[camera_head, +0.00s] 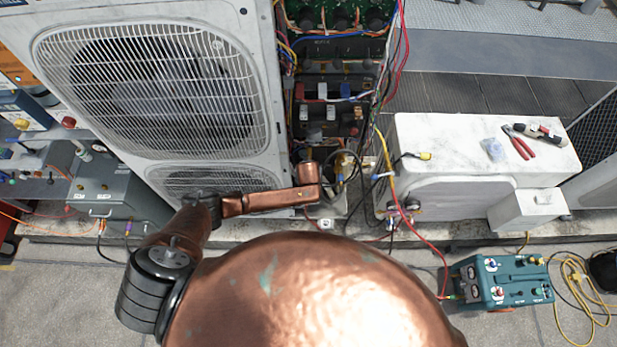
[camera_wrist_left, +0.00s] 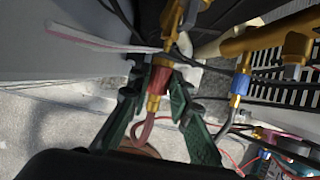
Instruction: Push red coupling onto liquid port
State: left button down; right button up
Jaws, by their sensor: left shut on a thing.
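In the left wrist view, my left gripper (camera_wrist_left: 154,90) has its dark green fingers closed around the red coupling (camera_wrist_left: 160,79). A brass end and a reddish hose (camera_wrist_left: 144,131) hang below the coupling. The brass liquid port (camera_wrist_left: 173,30) stands directly above it, in line with it. The coupling's top meets or nearly meets the port; I cannot tell whether it is seated. In the head view, my copper left forearm reaches to the open condenser bay and hides the fingers and coupling. My right gripper is not in view.
A blue coupling (camera_wrist_left: 239,84) hangs on a larger brass valve (camera_wrist_left: 262,43) to the right. Black cables cross close to the port. The condenser housing (camera_head: 240,60) borders the bay. A white unit (camera_head: 450,150) holding red pliers (camera_head: 518,143) and a teal machine (camera_head: 502,281) are at right.

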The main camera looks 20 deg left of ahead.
pick_arm(q)
jog(key=shift+w+a+b, duration=0.15)
jog(key=shift+w+a, duration=0.05)
jog(key=shift+w, duration=0.5)
jog(key=shift+w+a+b, duration=0.15)
jog(key=shift+w, duration=0.5)
dwell(2.0)
jog(key=c, duration=1.7)
grip_release()
jog(key=shift+s+d+r+p, duration=0.1)
jog(key=shift+s+d+p, duration=0.1)
jog(key=shift+s+p, duration=0.45)
jog(key=shift+s+d+p, duration=0.15)
jog(key=shift+s+p, duration=0.35)
jog(key=shift+s, duration=0.2)
jog(key=s+p, duration=0.1)
jog(key=s, duration=0.1)
jog(key=s+d+p, duration=0.1)
jog(key=s+p, duration=0.1)
jog(key=shift+s+d, duration=0.2)
jog(key=shift+s, duration=0.1)
